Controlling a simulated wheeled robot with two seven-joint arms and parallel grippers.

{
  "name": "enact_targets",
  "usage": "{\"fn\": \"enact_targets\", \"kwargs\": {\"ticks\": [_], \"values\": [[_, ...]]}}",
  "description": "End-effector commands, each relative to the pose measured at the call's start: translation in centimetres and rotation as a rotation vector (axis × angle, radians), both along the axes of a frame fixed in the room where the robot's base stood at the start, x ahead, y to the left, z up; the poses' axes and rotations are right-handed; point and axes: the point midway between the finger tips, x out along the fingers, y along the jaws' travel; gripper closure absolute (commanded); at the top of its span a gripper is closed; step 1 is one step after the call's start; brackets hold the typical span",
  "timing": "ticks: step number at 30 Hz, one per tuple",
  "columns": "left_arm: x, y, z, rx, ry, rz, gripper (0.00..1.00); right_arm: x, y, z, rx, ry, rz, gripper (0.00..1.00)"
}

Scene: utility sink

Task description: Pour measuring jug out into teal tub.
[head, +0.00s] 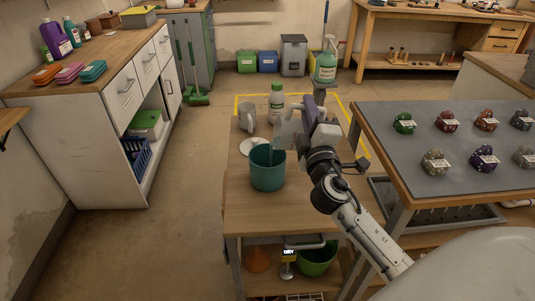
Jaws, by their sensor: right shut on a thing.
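The teal tub (268,178) stands upright on the wooden bench, open at the top. My right gripper (303,127) is behind and to the right of the tub, above bench height. It is shut on a pale, translucent vessel, which I take to be the measuring jug (285,133). The jug is tilted to the left, its lower end over the tub's rear rim. Something pale shows at the tub's mouth below it; I cannot tell whether it is liquid. The gripper partly hides the jug. My left gripper is not in view.
A grey mug-like jug (247,117), a white disc (252,146) and a white bottle with a green cap (277,103) stand close behind the tub. A green spray bottle (326,66) is farther back. The bench (245,208) is clear in front. A grey-topped table (400,160) with rocks adjoins at right.

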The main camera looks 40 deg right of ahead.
Motion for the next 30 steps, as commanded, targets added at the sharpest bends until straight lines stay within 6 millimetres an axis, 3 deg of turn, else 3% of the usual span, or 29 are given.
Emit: {"fn": "enact_targets", "kwargs": {"ticks": [30], "values": [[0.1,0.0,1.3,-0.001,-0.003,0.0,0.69,0.7,1.3,0.9,-0.094,0.048,0.0,1.0]]}}
